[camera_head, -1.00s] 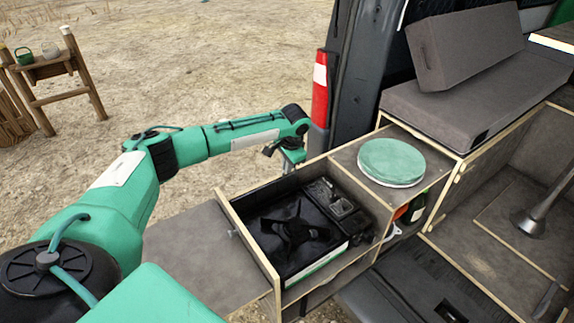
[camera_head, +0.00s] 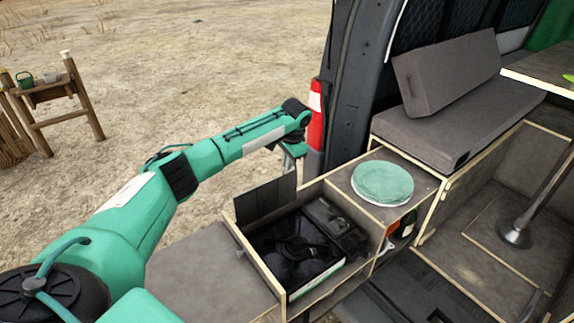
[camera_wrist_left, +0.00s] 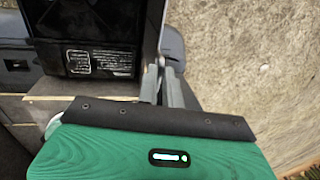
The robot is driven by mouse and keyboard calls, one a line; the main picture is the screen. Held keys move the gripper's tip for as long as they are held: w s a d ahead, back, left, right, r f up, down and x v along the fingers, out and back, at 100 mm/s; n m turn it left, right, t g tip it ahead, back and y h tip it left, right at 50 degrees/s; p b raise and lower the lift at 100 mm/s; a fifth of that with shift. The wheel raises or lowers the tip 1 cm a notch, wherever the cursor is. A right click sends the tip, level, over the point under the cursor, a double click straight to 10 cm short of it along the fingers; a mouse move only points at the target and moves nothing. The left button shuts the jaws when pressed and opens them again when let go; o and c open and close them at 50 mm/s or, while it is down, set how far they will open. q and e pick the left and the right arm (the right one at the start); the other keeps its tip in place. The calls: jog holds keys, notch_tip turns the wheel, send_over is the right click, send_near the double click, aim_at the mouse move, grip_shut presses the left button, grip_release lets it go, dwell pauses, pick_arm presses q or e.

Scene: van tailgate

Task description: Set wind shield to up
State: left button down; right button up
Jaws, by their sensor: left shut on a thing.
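The wind shield (camera_head: 265,201) is a dark flat panel standing upright along the far left side of the black camping stove (camera_head: 299,245), which sits in the open wooden drawer. My left gripper (camera_head: 291,163) is at the shield's upper far corner, its fingertips partly hidden in the head view. In the left wrist view the fingers (camera_wrist_left: 162,75) are closed at the thin edge of the shield, with the stove's black labelled side (camera_wrist_left: 100,40) to the left. My right gripper is not in view.
The van's rear pillar with a red light (camera_head: 316,120) stands just beyond my left gripper. A grey side board (camera_head: 205,275) left of the drawer is clear.

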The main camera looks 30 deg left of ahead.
pick_arm(q)
jog(key=shift+w+a+r, duration=0.1)
jog(key=shift+r, duration=0.15)
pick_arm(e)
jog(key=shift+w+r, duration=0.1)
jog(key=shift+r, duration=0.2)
pick_arm(q)
jog(key=shift+r, duration=0.1)
jog(key=c, duration=1.6)
grip_release()
jog(key=shift+o, duration=0.2)
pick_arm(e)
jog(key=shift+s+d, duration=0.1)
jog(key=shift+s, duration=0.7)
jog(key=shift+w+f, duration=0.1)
